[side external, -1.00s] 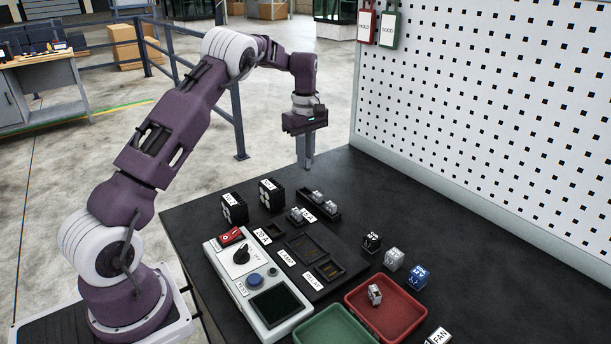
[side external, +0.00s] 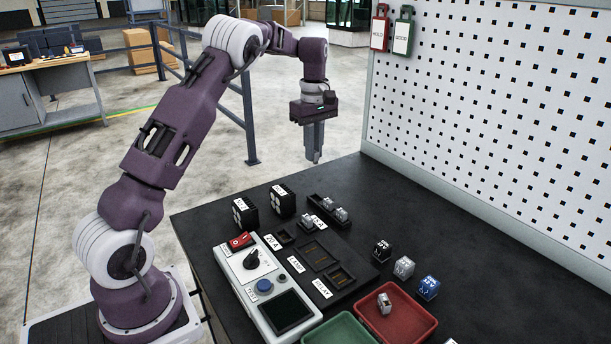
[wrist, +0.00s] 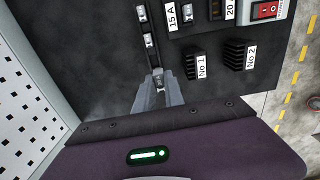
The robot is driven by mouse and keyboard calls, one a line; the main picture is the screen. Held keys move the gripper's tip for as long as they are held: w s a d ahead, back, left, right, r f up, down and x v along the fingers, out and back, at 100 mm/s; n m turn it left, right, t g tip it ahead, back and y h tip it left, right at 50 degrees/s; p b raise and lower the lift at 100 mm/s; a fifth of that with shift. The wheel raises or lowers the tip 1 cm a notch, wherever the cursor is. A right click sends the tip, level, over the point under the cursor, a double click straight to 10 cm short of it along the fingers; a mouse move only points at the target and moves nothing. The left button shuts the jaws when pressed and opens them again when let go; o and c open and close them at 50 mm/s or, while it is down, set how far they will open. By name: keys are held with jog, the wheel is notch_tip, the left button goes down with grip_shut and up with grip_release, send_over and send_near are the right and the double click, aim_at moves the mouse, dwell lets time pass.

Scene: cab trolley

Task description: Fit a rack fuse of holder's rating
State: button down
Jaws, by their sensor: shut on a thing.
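My gripper (side external: 316,160) is in the air above the far end of the bench. In the wrist view my gripper (wrist: 158,85) is shut on a small grey fuse (wrist: 158,75); its rating cannot be read. The black fuse rack (side external: 322,200) holds two clear-grey fuses, one (side external: 327,204) and another (side external: 341,214). A similar fuse (side external: 307,222) sits by the 15 A label (wrist: 172,14) on the black holder panel (side external: 358,285). The 20 A label (side external: 272,241) lies beside a dark holder (side external: 283,237) that looks empty.
Black blocks No 1 (wrist: 200,65) and No 2 (wrist: 237,54) stand by the panel. A red tray (side external: 425,322) holds a small part; a green tray (side external: 345,330) and switch box (side external: 245,285) are in front.

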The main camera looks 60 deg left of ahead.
jog(key=s+d+f, duration=0.1)
jog(key=s+d, duration=0.7)
jog(key=s, duration=0.6)
jog(key=shift+s+d+f, duration=0.1)
jog(key=shift+f, duration=2.6)
jog(key=shift+s+d+f, duration=0.1)
jog(key=shift+f, duration=2.6)
jog(key=shift+f, duration=0.25)
jog(key=c, duration=1.3)
grip_release()
jog(key=shift+c, duration=0.2)
